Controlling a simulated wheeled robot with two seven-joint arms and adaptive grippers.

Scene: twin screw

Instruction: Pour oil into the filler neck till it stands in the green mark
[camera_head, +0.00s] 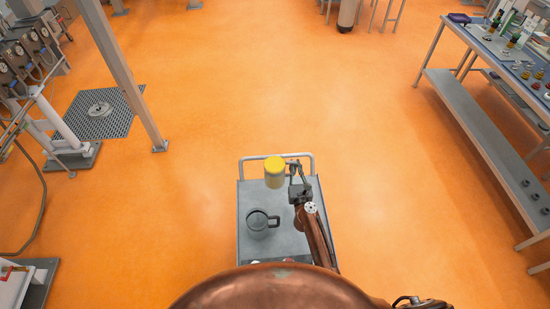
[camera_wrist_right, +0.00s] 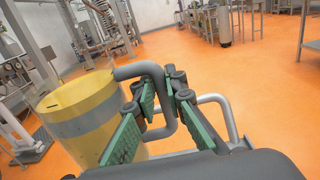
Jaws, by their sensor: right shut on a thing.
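A yellow container (camera_head: 274,172) with a grey band and a grey handle is at the far end of a grey cart. It also shows large in the right wrist view (camera_wrist_right: 85,110), with its handle (camera_wrist_right: 140,71) running to the fingers. My right gripper (camera_head: 294,172) is shut on this handle; its green-padded fingers (camera_wrist_right: 160,95) lie on both sides of it. The container looks about upright; whether it touches the cart top is hard to tell. My left gripper is in neither view. I cannot make out a filler neck or a green mark.
The cart (camera_head: 247,196) carries a dark mug-like vessel (camera_head: 262,221) with a handle, nearer me. A workbench with small parts (camera_head: 480,45) stands at the right. A post (camera_head: 122,75) and machines (camera_head: 30,50) stand at the left. The orange floor between is clear.

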